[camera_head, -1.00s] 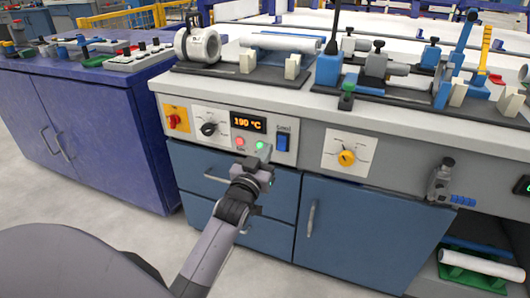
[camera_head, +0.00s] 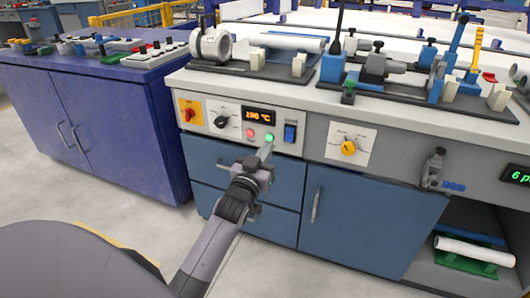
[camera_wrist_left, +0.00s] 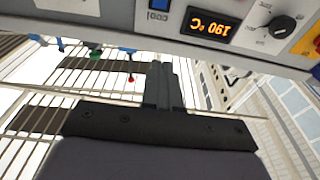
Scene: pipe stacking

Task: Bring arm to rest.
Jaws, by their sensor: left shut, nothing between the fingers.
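My left arm comes in from the bottom of the head view. Its gripper (camera_head: 262,156) is shut and empty, and it is in front of the control panel (camera_head: 235,140), just below the green button (camera_head: 269,138). I cannot tell whether it touches the panel. In the left wrist view the shut fingers (camera_wrist_left: 160,85) point up toward the panel edge, with nothing between them. The display (camera_head: 258,115) reads 190 °C, and it also shows upside down in the left wrist view (camera_wrist_left: 212,26). My right gripper is not in view.
A workbench with blue drawers and doors (camera_head: 365,225) stands ahead. Clamps and a white pipe (camera_head: 288,42) are on its top. Another white pipe (camera_head: 475,252) lies on a green holder in the lower right shelf. A purple cabinet (camera_head: 100,125) stands left.

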